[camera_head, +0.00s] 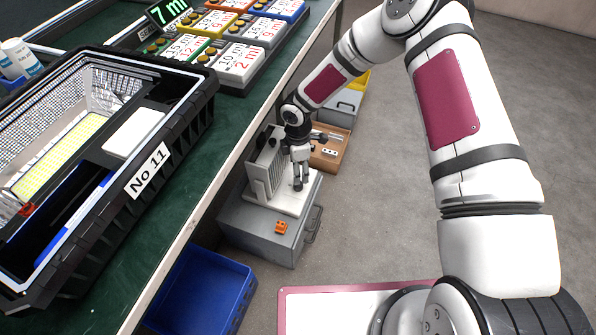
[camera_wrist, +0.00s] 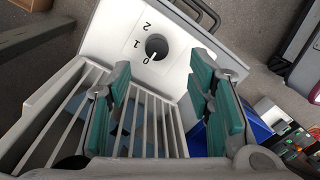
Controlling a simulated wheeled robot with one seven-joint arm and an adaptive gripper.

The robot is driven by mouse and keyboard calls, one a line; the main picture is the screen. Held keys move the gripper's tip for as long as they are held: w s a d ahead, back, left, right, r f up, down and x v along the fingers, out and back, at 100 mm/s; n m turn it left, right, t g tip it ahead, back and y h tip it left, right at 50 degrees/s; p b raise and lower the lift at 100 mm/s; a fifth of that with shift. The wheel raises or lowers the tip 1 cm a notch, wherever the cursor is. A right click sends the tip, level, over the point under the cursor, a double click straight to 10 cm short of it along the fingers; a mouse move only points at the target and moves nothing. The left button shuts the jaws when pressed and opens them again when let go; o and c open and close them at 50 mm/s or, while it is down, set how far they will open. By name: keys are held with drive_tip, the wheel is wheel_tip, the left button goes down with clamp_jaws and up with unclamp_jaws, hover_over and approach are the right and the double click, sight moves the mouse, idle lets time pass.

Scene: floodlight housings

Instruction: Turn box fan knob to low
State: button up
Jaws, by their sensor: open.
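The box fan (camera_head: 269,172) stands on a grey cabinet below the green table, seen in the head view. In the wrist view its white slatted grille (camera_wrist: 150,125) lies beneath my fingers. The fan's dark round knob (camera_wrist: 156,46) sits on a white panel marked 0, 1 and 2. A white pointer line on the knob points toward the 0. My gripper (camera_wrist: 160,108) is open, its green-padded fingers apart with nothing between them. The knob shows beyond the fingertips, between them and apart from both. In the head view my gripper (camera_head: 299,183) is over the fan's base.
A blue bin (camera_head: 202,292) stands nearer, and a brown box (camera_head: 331,156) stands behind. The table edge (camera_head: 222,170) runs close along the left. Open floor lies to the right.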

sight(298, 186)
drive_tip(key=shift+w+f, duration=0.2)
drive_tip(key=shift+f, duration=0.5)
drive_tip(key=shift+s+f+b, duration=0.1)
drive_tip(key=shift+f+b, duration=1.35)
drive_tip(key=shift+f, duration=1.7)
drive_tip(key=shift+c, duration=0.4)
clamp_jaws()
